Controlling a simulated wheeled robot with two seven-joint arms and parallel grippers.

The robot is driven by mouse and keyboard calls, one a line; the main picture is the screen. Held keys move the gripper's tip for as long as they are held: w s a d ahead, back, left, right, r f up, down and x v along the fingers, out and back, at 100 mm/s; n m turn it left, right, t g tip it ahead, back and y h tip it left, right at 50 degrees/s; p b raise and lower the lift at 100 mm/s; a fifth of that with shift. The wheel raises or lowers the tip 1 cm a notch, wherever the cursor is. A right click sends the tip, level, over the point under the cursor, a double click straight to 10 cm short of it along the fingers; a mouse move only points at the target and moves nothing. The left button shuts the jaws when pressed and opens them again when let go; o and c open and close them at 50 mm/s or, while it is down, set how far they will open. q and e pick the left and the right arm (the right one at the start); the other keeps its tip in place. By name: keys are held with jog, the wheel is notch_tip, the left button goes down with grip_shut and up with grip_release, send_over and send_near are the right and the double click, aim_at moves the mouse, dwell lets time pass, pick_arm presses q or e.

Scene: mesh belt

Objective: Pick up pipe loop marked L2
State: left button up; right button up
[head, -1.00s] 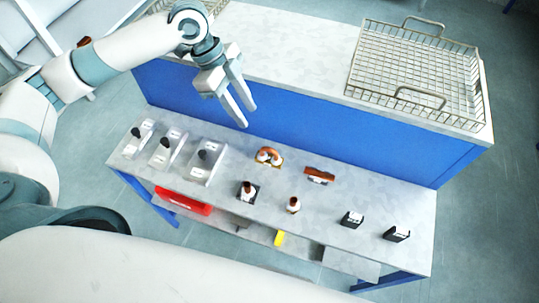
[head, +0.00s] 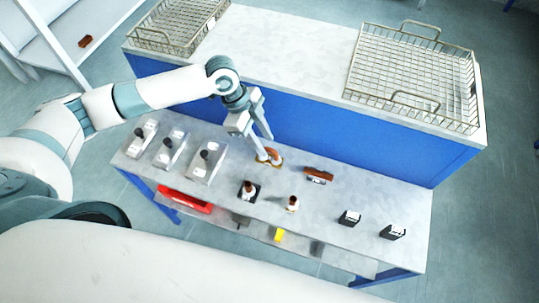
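A copper-coloured, arched pipe loop (head: 275,155) sits on the grey bench (head: 330,205), at the back near the middle. Its marking is too small to read, so I cannot tell whether it says L2. My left gripper (head: 267,147) points down at this loop. Its two fingers stand apart, with their tips right at the loop and hiding part of it. I cannot tell whether they touch it. My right gripper is not in view.
A brown block-like piece (head: 318,175) lies right of the loop. Two brown-topped pieces (head: 248,189) (head: 292,203) stand in front. Three grey holders (head: 204,162) are at left, two black blocks (head: 349,217) at right. A blue-sided counter with wire baskets (head: 415,75) stands behind.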

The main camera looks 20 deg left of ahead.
aim_at(269, 149)
pick_arm(q)
jog(key=shift+d+f+p, duration=0.25)
jog(key=shift+f+p, duration=0.15)
jog(key=shift+f, duration=0.05)
jog(key=p+x, duration=0.1)
jog(key=x, duration=0.2)
jog(key=shift+f, duration=0.1)
jog(key=shift+d+f, duration=0.1)
jog(key=shift+f, duration=0.4)
jog(key=shift+w+r, duration=0.1)
grip_shut()
